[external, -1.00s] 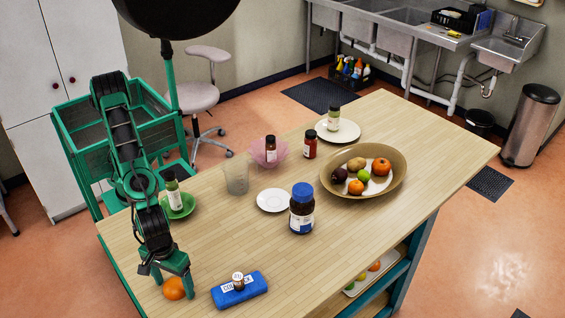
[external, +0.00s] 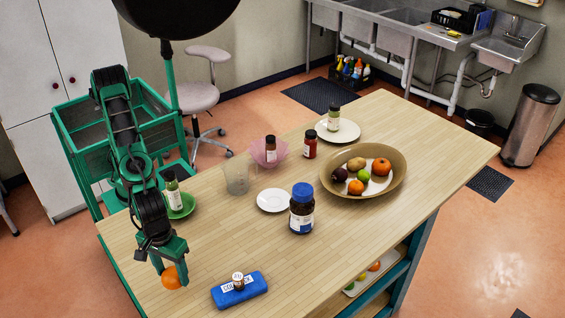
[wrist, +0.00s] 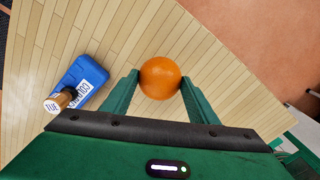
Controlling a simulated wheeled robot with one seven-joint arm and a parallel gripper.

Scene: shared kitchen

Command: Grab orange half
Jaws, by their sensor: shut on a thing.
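The orange half (external: 174,277) is in my gripper (external: 171,270), above the near left part of the wooden table (external: 225,255). In the wrist view the orange half (wrist: 160,78) shows as a round orange shape between the two green fingers of my gripper (wrist: 160,88), which touch it on both sides. Its cut face cannot be made out.
A blue case (external: 240,289) with a small labelled bottle (external: 238,281) on it lies just right of my gripper. A green plate (external: 180,205) with a bottle, a clear glass (external: 237,178), a white saucer (external: 274,200) and a blue-capped jar (external: 302,210) stand farther back. A fruit bowl (external: 394,191) is right.

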